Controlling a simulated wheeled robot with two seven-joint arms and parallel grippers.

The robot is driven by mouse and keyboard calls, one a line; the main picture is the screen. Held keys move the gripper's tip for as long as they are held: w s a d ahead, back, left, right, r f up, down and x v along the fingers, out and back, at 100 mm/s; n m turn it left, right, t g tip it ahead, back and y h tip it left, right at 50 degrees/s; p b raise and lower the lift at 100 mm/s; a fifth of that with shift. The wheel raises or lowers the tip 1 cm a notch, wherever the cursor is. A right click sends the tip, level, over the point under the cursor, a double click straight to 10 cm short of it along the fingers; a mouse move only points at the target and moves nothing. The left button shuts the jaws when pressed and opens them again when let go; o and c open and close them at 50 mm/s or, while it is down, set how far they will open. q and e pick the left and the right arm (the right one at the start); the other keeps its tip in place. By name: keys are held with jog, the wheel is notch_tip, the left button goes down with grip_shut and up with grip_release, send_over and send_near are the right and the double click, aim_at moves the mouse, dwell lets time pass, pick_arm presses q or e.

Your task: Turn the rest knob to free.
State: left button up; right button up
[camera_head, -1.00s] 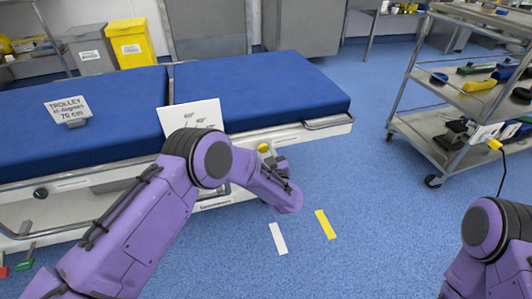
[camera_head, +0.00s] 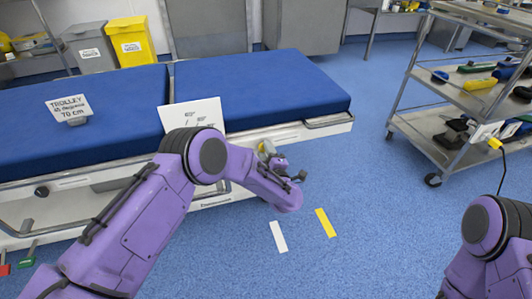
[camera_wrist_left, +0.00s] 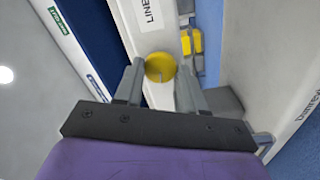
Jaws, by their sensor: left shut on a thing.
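The yellow round knob (camera_head: 265,147) is on the near side of the blue-topped trolley, below a white card (camera_head: 192,116) with degree marks. My left gripper (camera_wrist_left: 160,78) has a finger on each side of the knob (camera_wrist_left: 159,66) in the left wrist view and is shut on it. A thin pale line shows on the knob's lower half. In the head view my left wrist partly hides the knob. My right arm shows only at the bottom right; its gripper is out of view.
A trolley sign (camera_head: 68,107) stands on the blue mattress (camera_head: 260,88). A steel cart (camera_head: 455,95) with tools stands at the right. White (camera_head: 278,236) and yellow (camera_head: 325,223) strips lie on the open blue floor. Yellow blocks (camera_wrist_left: 192,42) sit by the knob.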

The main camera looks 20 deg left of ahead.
pick_arm(q)
jog(key=shift+n, duration=1)
jog(key=o, duration=1.1)
jog(key=shift+c, duration=0.2)
jog(key=p+v, duration=0.2)
jog(key=v, duration=0.8)
jog(key=shift+s+d, duration=0.2)
jog(key=shift+d, duration=0.05)
